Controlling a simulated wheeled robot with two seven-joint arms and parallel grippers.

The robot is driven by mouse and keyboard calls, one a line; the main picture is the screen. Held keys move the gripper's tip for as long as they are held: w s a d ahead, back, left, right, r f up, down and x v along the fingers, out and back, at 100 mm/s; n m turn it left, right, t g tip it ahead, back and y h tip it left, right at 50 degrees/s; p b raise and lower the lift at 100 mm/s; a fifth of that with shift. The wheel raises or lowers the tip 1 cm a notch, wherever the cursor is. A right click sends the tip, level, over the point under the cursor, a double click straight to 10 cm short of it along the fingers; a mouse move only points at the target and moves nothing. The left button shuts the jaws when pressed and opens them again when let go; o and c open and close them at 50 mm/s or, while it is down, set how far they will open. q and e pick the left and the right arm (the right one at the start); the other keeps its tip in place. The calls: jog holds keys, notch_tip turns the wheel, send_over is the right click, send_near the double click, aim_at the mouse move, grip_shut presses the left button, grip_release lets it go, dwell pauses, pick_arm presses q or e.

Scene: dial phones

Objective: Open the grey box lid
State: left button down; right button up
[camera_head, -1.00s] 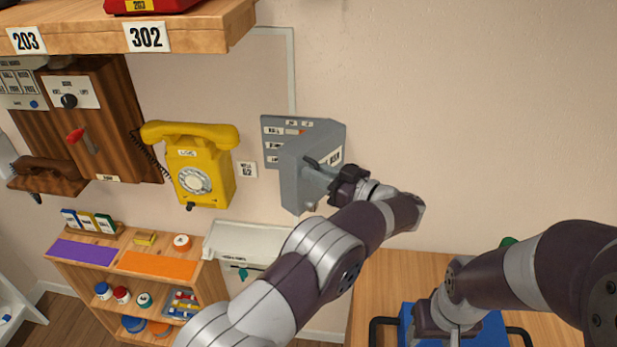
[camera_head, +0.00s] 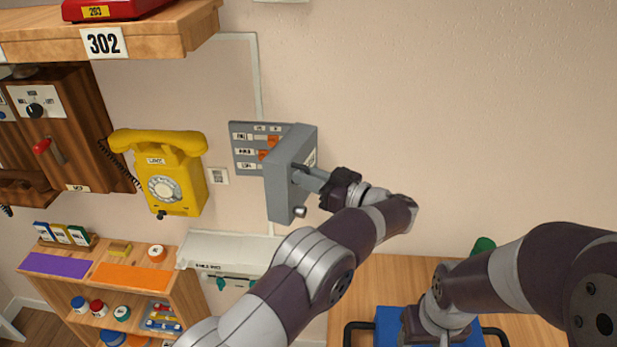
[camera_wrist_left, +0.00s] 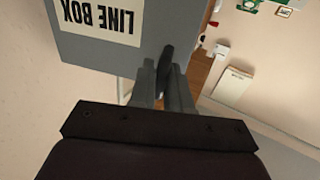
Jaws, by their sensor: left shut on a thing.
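The grey box (camera_head: 243,165) is on the wall right of the yellow phone. Its lid (camera_head: 285,180) stands swung out to the right, showing the face inside with labels and orange switches (camera_head: 272,142). My left gripper (camera_head: 306,178) is at the lid's outer side, shut on what looks like a dark handle. In the left wrist view the fingers (camera_wrist_left: 163,88) close around this dark piece, beside the lid's "LINE BOX" label (camera_wrist_left: 98,18). My right gripper (camera_head: 438,330) is low at the right, by a blue object; its fingers are hidden.
A yellow dial phone (camera_head: 165,180) hangs left of the box. A wooden shelf (camera_head: 150,45) juts out above. A low wooden shelf unit (camera_head: 180,290) and a white case (camera_head: 230,252) are below. A blue object with black handles (camera_head: 388,325) is on the wooden table. The wall to the right is bare.

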pick_arm(q)
jog(key=shift+r, duration=0.2)
jog(key=c, duration=1.3)
grip_release()
jog(key=shift+o, duration=0.2)
jog(key=shift+w+f, duration=0.1)
jog(key=b+v, duration=0.3)
jog(key=v, duration=0.9)
jog(key=shift+d+b, duration=0.25)
jog(key=shift+b, duration=0.15)
jog(key=shift+f, duration=0.1)
